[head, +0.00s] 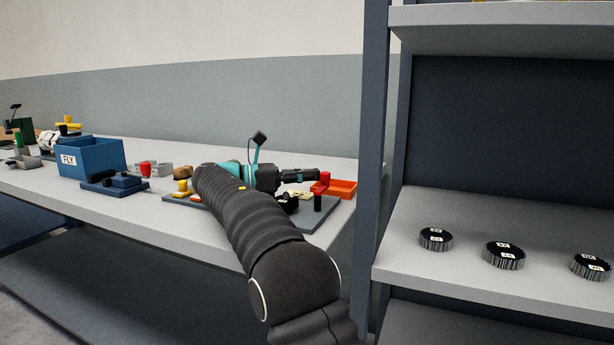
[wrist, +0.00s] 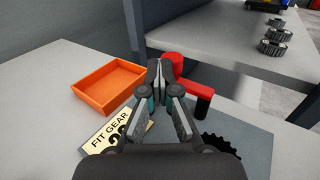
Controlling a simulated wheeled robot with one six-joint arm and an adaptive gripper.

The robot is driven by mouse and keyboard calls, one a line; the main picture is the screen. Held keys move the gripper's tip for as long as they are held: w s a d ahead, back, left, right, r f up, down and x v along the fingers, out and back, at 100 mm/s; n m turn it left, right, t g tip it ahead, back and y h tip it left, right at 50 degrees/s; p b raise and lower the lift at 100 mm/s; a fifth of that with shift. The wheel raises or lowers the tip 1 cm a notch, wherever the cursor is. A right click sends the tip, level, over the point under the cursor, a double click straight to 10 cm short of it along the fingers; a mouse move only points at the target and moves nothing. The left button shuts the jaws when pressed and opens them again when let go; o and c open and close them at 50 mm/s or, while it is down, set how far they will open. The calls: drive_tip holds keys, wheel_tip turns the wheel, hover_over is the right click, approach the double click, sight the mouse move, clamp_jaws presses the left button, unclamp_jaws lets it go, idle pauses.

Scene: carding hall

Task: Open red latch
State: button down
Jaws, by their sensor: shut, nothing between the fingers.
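The red latch (wrist: 191,88) has a round red knob (wrist: 176,59) and a red arm reaching to a black post (wrist: 203,107). It also shows in the head view (head: 319,188), near the right end of the bench. My gripper (wrist: 159,70) is shut and empty. Its fingertips are just left of the red knob in the wrist view and overlap its edge; I cannot tell whether they touch it. In the head view my gripper (head: 300,176) reaches over the board at the latch. My fingers hide part of the latch's left side.
An orange tray (wrist: 110,84) lies left of the latch. A "FIT GEAR" plate (wrist: 110,131) and a black toothed gear (wrist: 222,148) are on the grey board. A shelf (head: 440,275) with several dark gears stands at right. A blue FLY bin (head: 95,157) stands farther left.

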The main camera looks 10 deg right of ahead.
wheel_tip(320, 180, up, 10)
idle(0.7)
drive_tip(key=shift+r, duration=0.1)
drive_tip(key=s+a+f+m+t+y, duration=0.1)
drive_tip(key=s+f+m+t+y, duration=0.35)
drive_tip(key=s, duration=0.65)
drive_tip(key=s+a+f+m+t+y, duration=0.1)
drive_tip(key=s+f+m+t+y, duration=0.15)
drive_tip(key=s+f+y, duration=0.7)
drive_tip(key=s+d+f+m+g+y, duration=0.1)
drive_tip(key=s+d+f+m+y, duration=0.1)
drive_tip(key=s+f+m, duration=0.3)
drive_tip(key=s+d+f+m+y, duration=0.2)
drive_tip(key=s+f+m, duration=0.4)
drive_tip(key=s+f, duration=0.7)
drive_tip(key=shift+s+d+g, duration=0.3)
drive_tip(key=shift+s+g, duration=0.1)
drive_tip(key=shift+s, duration=0.05)
